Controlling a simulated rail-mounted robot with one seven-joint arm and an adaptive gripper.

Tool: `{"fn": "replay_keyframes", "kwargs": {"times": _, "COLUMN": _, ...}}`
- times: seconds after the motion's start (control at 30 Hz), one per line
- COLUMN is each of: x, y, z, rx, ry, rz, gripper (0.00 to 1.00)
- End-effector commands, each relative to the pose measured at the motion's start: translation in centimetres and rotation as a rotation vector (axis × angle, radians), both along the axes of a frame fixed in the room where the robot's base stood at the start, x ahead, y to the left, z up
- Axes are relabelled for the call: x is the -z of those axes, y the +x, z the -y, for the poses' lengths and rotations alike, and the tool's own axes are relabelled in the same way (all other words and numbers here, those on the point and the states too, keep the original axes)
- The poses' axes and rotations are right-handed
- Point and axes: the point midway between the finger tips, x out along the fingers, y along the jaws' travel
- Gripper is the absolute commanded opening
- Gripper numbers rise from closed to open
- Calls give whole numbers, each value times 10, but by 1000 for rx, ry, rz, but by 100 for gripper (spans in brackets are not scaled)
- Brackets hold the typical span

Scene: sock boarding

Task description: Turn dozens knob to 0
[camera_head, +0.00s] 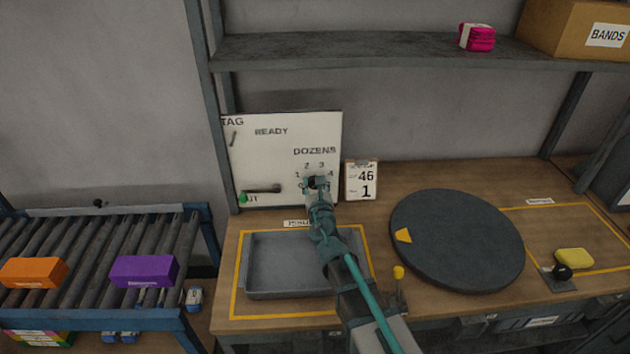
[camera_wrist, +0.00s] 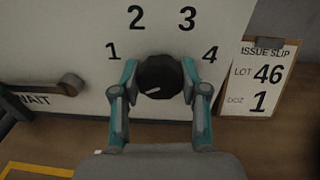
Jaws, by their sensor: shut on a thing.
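The dozens knob (camera_wrist: 160,72) is a dark round knob on the white panel (camera_wrist: 75,85). In the head view my gripper (camera_head: 316,184) reaches the panel below the DOZENS label and hides the knob.
An issue slip (camera_head: 361,180) reading LOT 46, DOZ 1 stands close right of the panel. A lever (camera_head: 264,188) by the WAIT label is on the panel's lower left. Below are a grey tray (camera_head: 262,292) and a dark round turntable (camera_head: 460,240).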

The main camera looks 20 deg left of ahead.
Motion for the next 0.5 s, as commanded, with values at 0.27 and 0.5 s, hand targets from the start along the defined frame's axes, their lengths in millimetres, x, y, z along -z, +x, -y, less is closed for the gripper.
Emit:
{"fn": "replay_keyframes", "kwargs": {"times": 0.27, "x": 0, "y": 0, "z": 0, "rx": -1, "ry": -85, "rz": 36, "gripper": 9}}
{"fn": "replay_keyframes", "kwargs": {"times": 0.5, "x": 0, "y": 0, "z": 0, "rx": -1, "ry": -103, "rz": 45, "gripper": 9}}
